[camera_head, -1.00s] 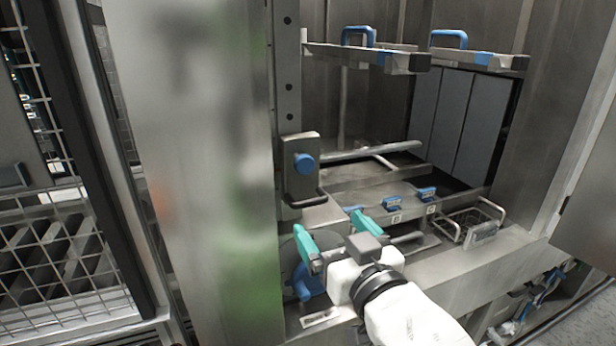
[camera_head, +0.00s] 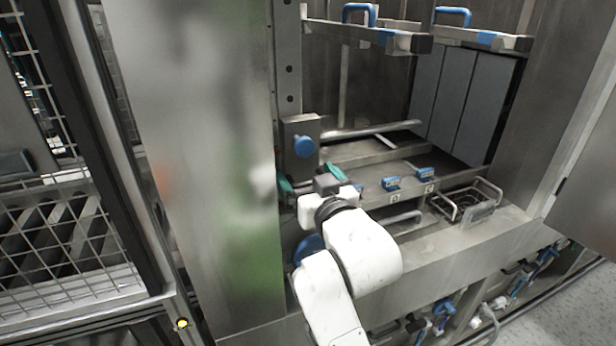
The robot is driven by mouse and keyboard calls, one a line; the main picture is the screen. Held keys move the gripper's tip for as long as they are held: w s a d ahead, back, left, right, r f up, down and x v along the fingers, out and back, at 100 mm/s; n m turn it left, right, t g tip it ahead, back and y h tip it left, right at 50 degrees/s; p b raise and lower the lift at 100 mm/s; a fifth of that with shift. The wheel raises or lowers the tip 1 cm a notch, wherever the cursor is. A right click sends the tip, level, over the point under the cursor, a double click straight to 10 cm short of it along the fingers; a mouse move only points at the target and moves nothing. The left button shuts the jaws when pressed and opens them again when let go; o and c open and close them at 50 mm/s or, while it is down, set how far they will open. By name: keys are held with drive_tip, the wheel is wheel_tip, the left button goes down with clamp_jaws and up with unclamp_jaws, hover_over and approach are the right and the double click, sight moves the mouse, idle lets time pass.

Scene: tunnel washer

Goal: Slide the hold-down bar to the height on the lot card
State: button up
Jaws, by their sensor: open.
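A metal block with a round blue knob (camera_head: 303,146) sits on an upright rail with a row of holes (camera_head: 289,70). A grey bar (camera_head: 372,131) runs right from near this block; I take it as the hold-down bar, but cannot tell how they join. My gripper (camera_head: 306,182) is just below the block, its teal fingers apart, one at the left by the rail and one at the right. The block's lower handle is hidden behind my gripper, and contact is unclear. A pale plate (camera_head: 480,212) on a wire basket may be the lot card; no writing is readable.
Two overhead rails with blue handles (camera_head: 359,14) (camera_head: 453,17) reach across the upper opening. Small blue clips (camera_head: 391,183) (camera_head: 425,173) sit on the ledge right of my gripper. A wide steel panel (camera_head: 190,150) stands left; mesh guarding (camera_head: 60,230) lies beyond it.

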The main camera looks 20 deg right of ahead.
drive_tip(key=c, duration=1.3)
drive_tip(key=shift+o, duration=0.2)
drive_tip(key=shift+d+f+b, duration=0.15)
drive_tip(key=shift+f+b, duration=1.4)
drive_tip(key=shift+f, duration=0.8)
drive_tip(key=o, duration=1.2)
drive_tip(key=shift+f, duration=0.1)
drive_tip(key=shift+o, duration=0.3)
drive_tip(key=shift+s, duration=0.15)
drive_tip(key=s+b, duration=0.1)
drive_tip(key=s, duration=0.9)
drive_tip(key=shift+s+b, duration=0.3)
drive_tip(key=shift+b, duration=0.05)
